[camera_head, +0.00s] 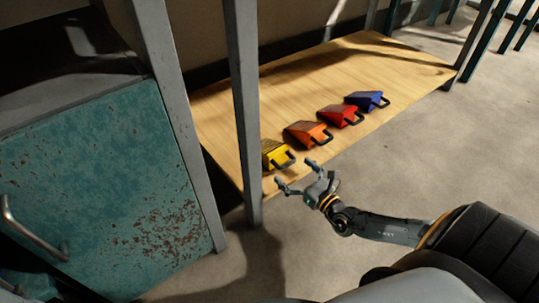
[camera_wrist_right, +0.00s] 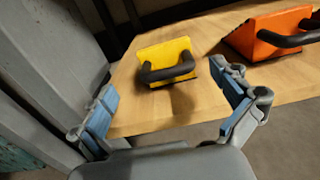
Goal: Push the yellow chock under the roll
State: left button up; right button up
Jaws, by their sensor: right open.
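The yellow chock (camera_head: 272,154) sits at the near left end of a wooden shelf board, its black handle toward me. In the right wrist view the yellow chock (camera_wrist_right: 165,62) stands ahead, between the spread fingers, with its dark handle across its front. My right gripper (camera_head: 297,174) is open and empty just off the board's near edge, close to the handle but apart from it. Its two blue-padded fingers show in the right wrist view (camera_wrist_right: 170,110). No roll shows in either view. My left gripper is out of view.
Orange (camera_head: 308,132), red (camera_head: 341,115) and blue (camera_head: 367,100) chocks line the wooden board (camera_head: 300,80) to the right. A grey post (camera_head: 244,110) rises just left of the yellow chock. A rusty teal cabinet (camera_head: 100,185) fills the left. Bare floor (camera_head: 440,140) lies right.

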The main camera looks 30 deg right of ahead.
aim_at(279, 156)
jog(key=w, duration=0.1)
jog(key=w+b, duration=0.1)
jog(key=w, duration=0.1)
jog(key=shift+w+a+f, duration=0.1)
jog(key=shift+w+a, duration=0.05)
jog(key=shift+w, duration=0.1)
jog(key=shift+w+f+b, duration=0.1)
jog(key=shift+w+b, duration=0.4)
jog(key=shift+w, duration=0.1)
jog(key=w+b, duration=0.2)
jog(key=w, duration=0.1)
jog(key=shift+w+f, duration=0.1)
jog(key=shift+w, duration=0.55)
jog(key=c, duration=1.4)
jog(key=shift+r, duration=0.25)
jog(key=shift+c, duration=1.2)
